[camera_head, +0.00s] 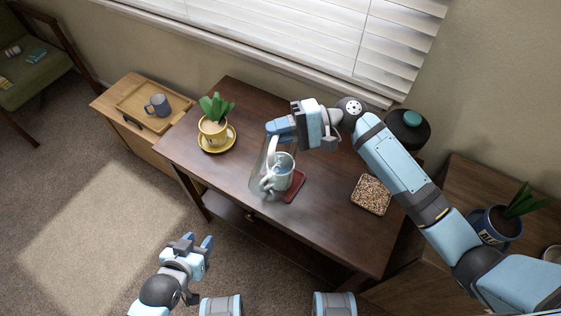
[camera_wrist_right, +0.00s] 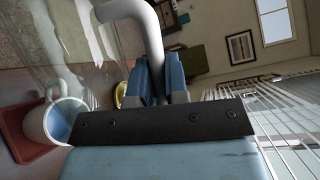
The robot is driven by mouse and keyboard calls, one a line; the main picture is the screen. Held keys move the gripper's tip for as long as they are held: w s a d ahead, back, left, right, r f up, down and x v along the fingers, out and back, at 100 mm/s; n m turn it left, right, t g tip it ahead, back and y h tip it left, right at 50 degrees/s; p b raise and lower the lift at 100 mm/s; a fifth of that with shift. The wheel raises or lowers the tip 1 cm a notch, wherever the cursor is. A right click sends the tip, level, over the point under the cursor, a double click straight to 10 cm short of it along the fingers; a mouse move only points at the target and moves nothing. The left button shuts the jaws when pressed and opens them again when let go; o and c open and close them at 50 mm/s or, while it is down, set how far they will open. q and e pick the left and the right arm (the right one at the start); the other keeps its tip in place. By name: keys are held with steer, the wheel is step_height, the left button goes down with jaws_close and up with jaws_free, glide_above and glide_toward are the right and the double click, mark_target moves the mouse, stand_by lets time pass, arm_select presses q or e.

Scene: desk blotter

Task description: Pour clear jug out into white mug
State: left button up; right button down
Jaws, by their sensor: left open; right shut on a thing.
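The clear jug (camera_head: 262,158) is held tilted above the dark wooden table, its see-through body just left of and partly over the white mug. My right gripper (camera_head: 280,131) is shut on the jug's pale handle, which shows between the fingers in the right wrist view (camera_wrist_right: 143,28). The white mug (camera_wrist_right: 38,122) stands upright on a red coaster (camera_head: 296,186), with a bluish surface inside it. I cannot tell whether liquid is flowing from the jug. My left gripper (camera_head: 198,246) is open and empty, low in front of the table.
A yellow pot with a plant on a yellow saucer (camera_head: 205,146) stands at the table's left. A square dish of grains (camera_head: 371,194) sits at its right. The table's front is clear.

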steer(key=shift+w+d+m+y+p, duration=0.15)
steer(key=shift+w+d+m+y, duration=0.1)
steer(key=shift+w+m, duration=0.5)
steer(key=shift+w+d+m+y+p, duration=0.2)
steer(key=shift+w+m, duration=0.25)
steer(key=shift+w, duration=0.45)
stand_by(1.0)
steer(key=shift+w+d+f+m+y, duration=0.15)
steer(key=shift+w+m+y, duration=0.1)
steer(key=shift+w+m, duration=0.3)
steer(key=shift+w+d+f+m+y, duration=0.25)
steer(key=shift+w+m, duration=0.2)
steer(key=shift+w, duration=0.25)
steer(key=shift+w+d+f+m+y, duration=0.1)
steer(key=shift+w+m+y, duration=0.15)
steer(key=shift+w+m, duration=0.3)
stand_by(3.1)
